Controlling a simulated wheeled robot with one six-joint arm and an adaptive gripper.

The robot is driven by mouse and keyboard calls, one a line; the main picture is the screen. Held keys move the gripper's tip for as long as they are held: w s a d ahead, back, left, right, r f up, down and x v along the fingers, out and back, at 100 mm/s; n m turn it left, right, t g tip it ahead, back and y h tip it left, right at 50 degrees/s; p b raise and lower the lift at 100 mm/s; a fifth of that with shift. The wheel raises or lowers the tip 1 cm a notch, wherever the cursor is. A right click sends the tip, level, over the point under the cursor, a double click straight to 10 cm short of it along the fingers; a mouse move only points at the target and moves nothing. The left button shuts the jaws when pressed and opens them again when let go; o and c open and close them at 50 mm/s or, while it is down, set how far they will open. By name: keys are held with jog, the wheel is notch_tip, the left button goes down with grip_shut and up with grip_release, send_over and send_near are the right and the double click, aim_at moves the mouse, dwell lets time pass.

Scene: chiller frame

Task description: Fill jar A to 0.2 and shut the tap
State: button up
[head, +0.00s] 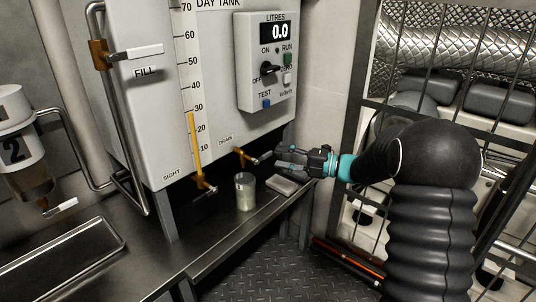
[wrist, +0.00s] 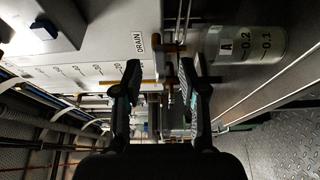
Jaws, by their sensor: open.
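Jar A (head: 245,192) is a clear jar standing upright on the bench ledge below the drain tap (head: 241,153). In the wrist view jar A (wrist: 245,45) lies at upper right, with its letter and the 0.2 and 0.1 marks showing. I cannot tell its liquid level. The drain tap is brass with a grey lever pointing toward my gripper (head: 280,155). In the wrist view the tap (wrist: 169,47) shows between and beyond the open fingers of my gripper (wrist: 160,68). Whether the fingers touch the lever is unclear.
The day tank (head: 215,110) has a sight tube (head: 189,90) with yellow fluid near 28. The control box (head: 266,62) reads 0.0 litres. A sight tap (head: 203,185), a fill lever (head: 135,52) and a small pale pad (head: 282,186) are nearby. A barred frame (head: 352,130) stands right.

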aim_at(270, 155)
jog(key=shift+x, duration=2.4)
grip_shut()
